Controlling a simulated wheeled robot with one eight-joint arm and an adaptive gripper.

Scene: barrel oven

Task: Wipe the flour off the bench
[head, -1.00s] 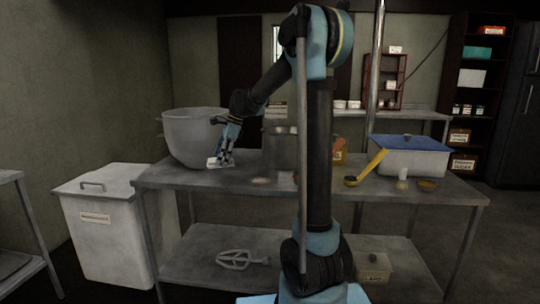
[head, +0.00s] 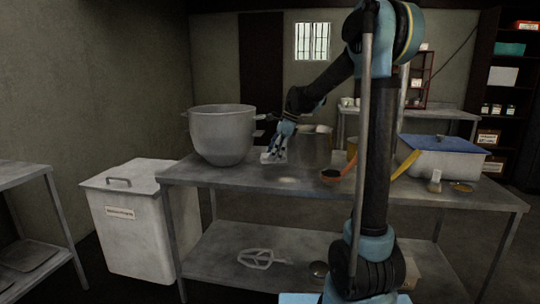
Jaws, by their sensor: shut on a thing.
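The grey steel bench (head: 225,177) runs across the middle of the head view. A faint pale patch (head: 288,180), which looks like flour, lies on its top towards the front edge. My gripper (head: 276,152) is shut on a small white cloth (head: 268,158), between the big mixing bowl and a steel pot. The cloth is low over the bench, behind and left of the pale patch; I cannot tell whether it touches the top. The fingers partly hide the cloth.
The big mixing bowl (head: 222,138) stands at left and the steel pot (head: 309,148) just right of my gripper. An orange-handled scoop (head: 332,176), a yellow-handled tool (head: 408,164), a blue-lidded tub (head: 440,158) and a brush (head: 434,183) are further right. A white bin (head: 125,220) stands left.

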